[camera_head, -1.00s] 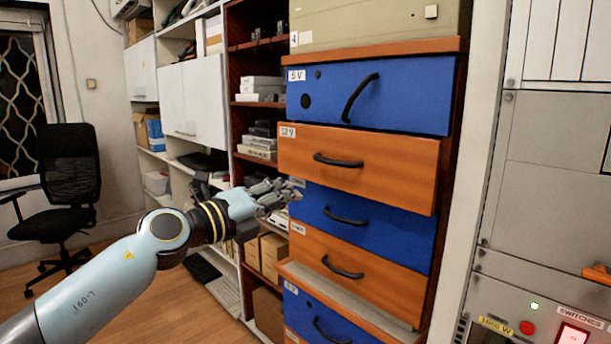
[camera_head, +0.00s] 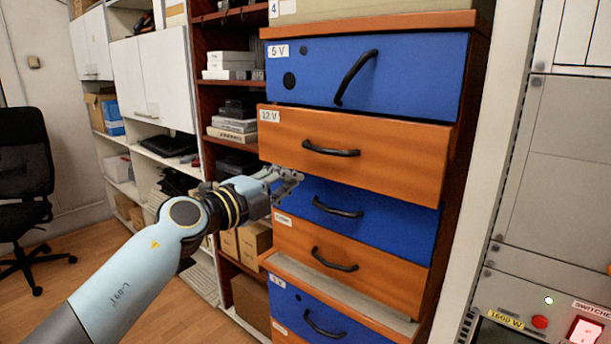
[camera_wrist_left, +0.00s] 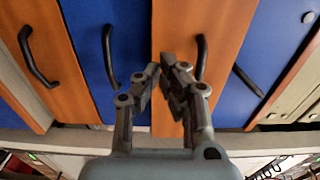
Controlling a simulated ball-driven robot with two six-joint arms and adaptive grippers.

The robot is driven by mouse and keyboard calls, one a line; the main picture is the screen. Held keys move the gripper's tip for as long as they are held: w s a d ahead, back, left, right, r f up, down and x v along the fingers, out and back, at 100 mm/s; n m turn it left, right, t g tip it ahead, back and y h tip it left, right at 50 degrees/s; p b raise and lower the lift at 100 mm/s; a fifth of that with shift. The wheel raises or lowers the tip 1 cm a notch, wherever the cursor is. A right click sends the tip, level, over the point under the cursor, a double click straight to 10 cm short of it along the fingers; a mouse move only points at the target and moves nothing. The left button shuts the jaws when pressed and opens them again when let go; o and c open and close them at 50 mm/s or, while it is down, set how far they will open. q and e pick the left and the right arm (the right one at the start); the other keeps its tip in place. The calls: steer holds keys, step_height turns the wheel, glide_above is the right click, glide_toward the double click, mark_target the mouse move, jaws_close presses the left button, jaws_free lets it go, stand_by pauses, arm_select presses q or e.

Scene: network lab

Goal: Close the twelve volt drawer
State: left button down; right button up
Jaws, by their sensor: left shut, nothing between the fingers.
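The twelve volt drawer (camera_head: 405,160) is orange with a black handle (camera_head: 331,151) and a "12 V" label at its upper left. It sticks out from the cabinet past the blue drawers above and below. In the left wrist view, turned sideways, the orange drawer front (camera_wrist_left: 222,50) fills the middle. My left gripper (camera_head: 297,175) is shut and empty, near the lower left edge of this drawer, in front of the blue drawer below. In the left wrist view the gripper (camera_wrist_left: 160,78) points at the drawer fronts. I cannot tell if it touches. My right gripper is not in view.
A blue 5 V drawer (camera_head: 420,75) is above; a blue drawer (camera_head: 395,220) and an orange drawer (camera_head: 390,275) are below. Shelves with boxes (camera_head: 232,60) stand left of the cabinet, a grey panel (camera_head: 570,170) right. A black chair (camera_head: 22,160) is far left.

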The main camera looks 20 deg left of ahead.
mark_target(314, 168)
arm_select(q)
steer(key=x, duration=0.4)
steer(key=shift+w+d+b, duration=0.1)
steer(key=shift+w+b, duration=0.05)
steer(key=shift+b, duration=0.15)
steer(key=shift+w+d, duration=0.2)
steer(key=shift+w, duration=0.3)
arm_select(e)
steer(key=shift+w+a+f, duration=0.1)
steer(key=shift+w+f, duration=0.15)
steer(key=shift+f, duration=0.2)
arm_select(q)
steer(key=x, duration=0.4)
steer(key=shift+r, duration=0.1)
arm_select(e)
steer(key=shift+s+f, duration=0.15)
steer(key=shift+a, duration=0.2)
